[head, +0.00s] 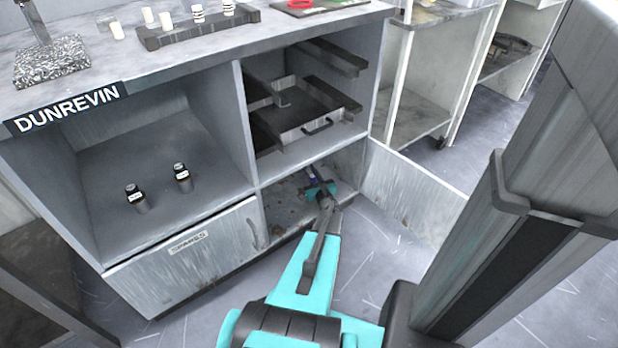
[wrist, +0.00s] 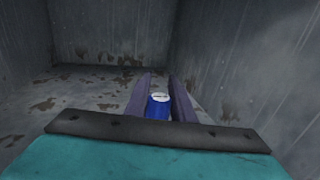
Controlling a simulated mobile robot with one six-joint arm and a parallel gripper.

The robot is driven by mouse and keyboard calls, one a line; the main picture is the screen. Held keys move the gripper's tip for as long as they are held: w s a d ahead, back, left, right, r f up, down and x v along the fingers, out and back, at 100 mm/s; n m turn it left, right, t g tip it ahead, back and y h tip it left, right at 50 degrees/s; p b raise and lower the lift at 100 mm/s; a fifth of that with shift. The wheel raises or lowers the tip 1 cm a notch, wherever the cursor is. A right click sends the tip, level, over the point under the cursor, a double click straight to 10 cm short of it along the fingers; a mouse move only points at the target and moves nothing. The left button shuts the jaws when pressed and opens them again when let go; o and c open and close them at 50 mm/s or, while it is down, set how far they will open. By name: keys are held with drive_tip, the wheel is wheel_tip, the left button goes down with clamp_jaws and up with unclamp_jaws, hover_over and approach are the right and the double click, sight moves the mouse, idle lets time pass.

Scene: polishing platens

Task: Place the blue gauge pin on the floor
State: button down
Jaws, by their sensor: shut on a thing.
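The blue gauge pin (wrist: 158,108) shows in the wrist view as a short blue cylinder with a pale top. It stands between the two fingers of my gripper (wrist: 160,90), which are shut on it. In the head view my gripper (head: 316,180) reaches into the lower right compartment of the bench cabinet, low near its stained bottom. The pin is hardly visible there, mostly hidden by the gripper. The grey floor (head: 375,250) lies in front of the cabinet. I cannot tell whether the pin touches the compartment bottom.
The compartment's open door (head: 410,190) stands out to the right of my arm. A closed door marked SPARES (head: 190,255) is at left. A drawer-like tray (head: 305,115) sits above my gripper. Two dark bottles (head: 182,178) stand in the left compartment. Compartment walls (wrist: 250,60) are close around my gripper.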

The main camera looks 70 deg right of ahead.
drive_tip(key=shift+f+b, duration=0.45)
drive_tip(key=shift+f, duration=1.05)
drive_tip(key=shift+f, duration=0.2)
drive_tip(key=c, duration=1.5)
unclamp_jaws()
drive_tip(key=shift+r, duration=0.25)
drive_tip(key=shift+s+a, duration=0.25)
drive_tip(key=p+v, duration=0.2)
drive_tip(key=v, duration=0.9)
drive_tip(key=shift+s+a, duration=0.1)
drive_tip(key=shift+s, duration=0.05)
